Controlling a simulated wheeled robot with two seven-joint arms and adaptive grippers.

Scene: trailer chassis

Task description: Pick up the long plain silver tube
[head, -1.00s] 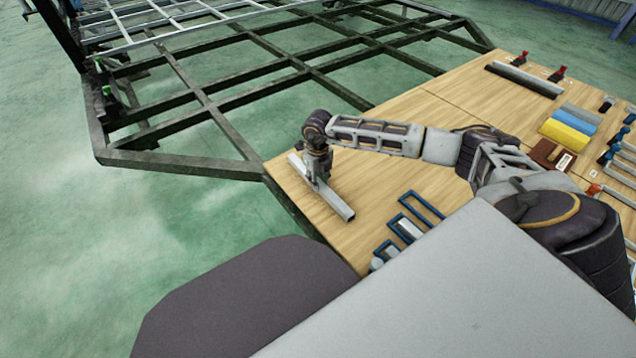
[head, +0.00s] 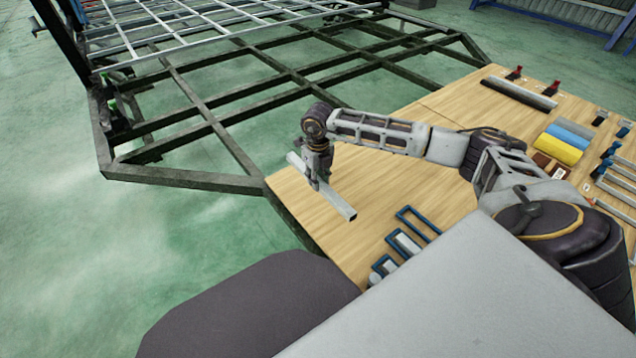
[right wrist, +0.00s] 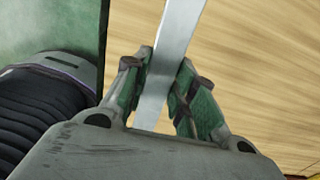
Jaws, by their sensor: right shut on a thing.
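The long plain silver tube (head: 338,202) shows in the head view near the left edge of the wooden table, slanting from upper left to lower right. My right gripper (head: 318,180) is shut on it around its middle. In the right wrist view the tube (right wrist: 176,42) runs between the two green fingers of the gripper (right wrist: 164,92), which press on its sides. The tube looks at or just above the table top; I cannot tell which. My left gripper is not in view.
The wooden table (head: 440,165) is bare around the tube. Blue-framed clamps (head: 418,225) lie near its front edge. Yellow and blue cloths (head: 562,143) and several tools lie at right. The dark chassis frame (head: 180,178) stands at left on the green floor.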

